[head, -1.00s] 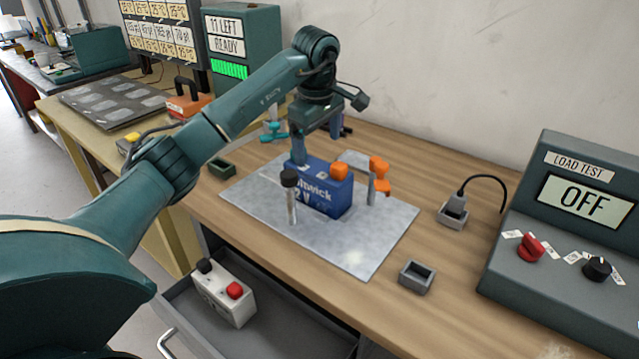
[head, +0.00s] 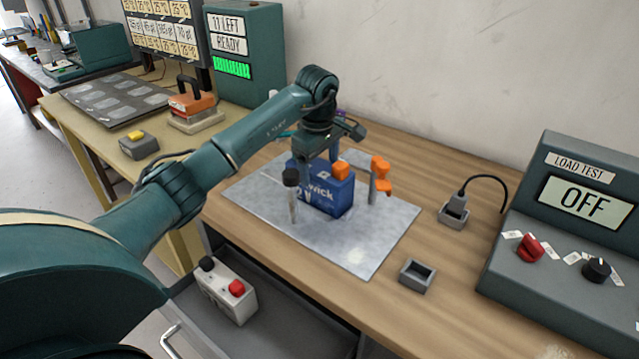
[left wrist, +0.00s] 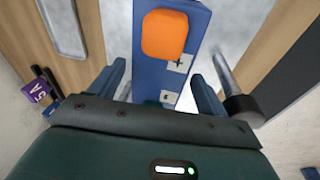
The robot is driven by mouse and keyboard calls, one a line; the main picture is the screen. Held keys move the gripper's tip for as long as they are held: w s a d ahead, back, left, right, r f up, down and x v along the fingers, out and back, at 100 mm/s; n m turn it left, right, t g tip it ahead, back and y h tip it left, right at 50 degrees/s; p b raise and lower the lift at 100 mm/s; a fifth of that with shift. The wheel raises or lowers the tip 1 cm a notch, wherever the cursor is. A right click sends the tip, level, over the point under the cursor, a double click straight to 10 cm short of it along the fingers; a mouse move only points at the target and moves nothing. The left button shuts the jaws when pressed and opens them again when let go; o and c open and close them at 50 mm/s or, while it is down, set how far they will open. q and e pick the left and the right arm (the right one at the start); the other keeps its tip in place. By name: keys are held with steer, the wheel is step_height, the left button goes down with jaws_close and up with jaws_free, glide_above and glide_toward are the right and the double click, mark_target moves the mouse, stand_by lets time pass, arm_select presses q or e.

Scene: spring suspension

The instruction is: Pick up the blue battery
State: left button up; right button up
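The blue battery (head: 327,197) stands upright on the grey metal plate (head: 365,245), with an orange cap (head: 341,169) on top. It also shows in the left wrist view (left wrist: 190,62). My left gripper (head: 319,158) is over the battery's top. In the left wrist view my left gripper's fingers (left wrist: 160,92) are apart, one on each side of the battery, with small gaps visible. The battery's far side and lower contact area are hidden. My right gripper is not in view.
A black-topped post (head: 292,190) stands close in front of the battery, and an orange-handled clamp (head: 380,178) stands to its right. An open drawer (head: 285,325) holds a white battery (head: 226,293). A load tester (head: 570,225) stands at right. The plate's front is clear.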

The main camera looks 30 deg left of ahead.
arm_select(q)
jaws_close()
steer(key=shift+w+r, duration=0.15)
steer(key=shift+r, duration=0.15)
stand_by(0.5)
